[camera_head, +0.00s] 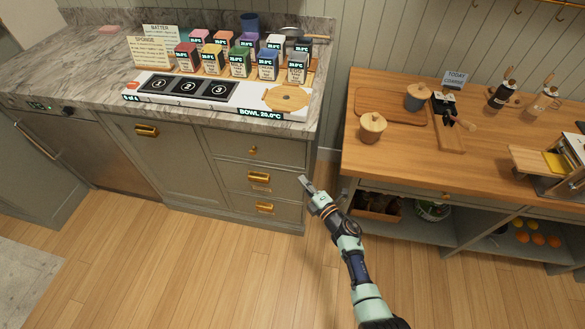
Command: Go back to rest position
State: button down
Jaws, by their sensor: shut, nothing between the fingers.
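My gripper (305,184) is at the end of my arm, which reaches up from the bottom right of the head view. It is shut and empty. It hangs over the wooden floor, in front of the right end of the grey drawer cabinet (225,165) and left of the wooden table (480,150). It appears apart from both. The fingers are small in the picture.
The marble counter (60,70) holds several coloured labelled boxes (240,62), a white board (245,103) with three numbered black squares, and signs. The wooden table carries a lidded pot (372,127), a tray (385,103) and bottles (502,94). The floor (180,260) is clear.

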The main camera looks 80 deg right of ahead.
jog(key=v, duration=0.3)
jog(key=shift+s+a+p, duration=0.1)
jog(key=shift+a+p, duration=0.15)
jog(key=shift+p, duration=0.05)
jog(key=w+a+r+m+g+h, duration=0.1)
jog(key=w+a+r+m+h, duration=0.2)
jog(key=w+r+m, duration=0.8)
jog(key=w+a+r+y, duration=0.3)
jog(key=w+a+r, duration=0.6)
jog(key=a+r, duration=0.3)
jog(key=s+a+r+n+y, duration=0.15)
jog(key=a+y, duration=0.55)
jog(key=a, duration=1.1)
jog(key=a+r+n+y, duration=0.1)
jog(key=a+r+y, duration=0.35)
jog(key=a, duration=1.35)
notch_tip(320, 180, up, 36)
jog(key=d+y+p, duration=0.1)
jog(key=p, duration=3.7)
jog(key=shift+w+d+m+t, duration=0.25)
jog(key=shift+m+t, duration=0.1)
jog(key=shift+t, duration=0.05)
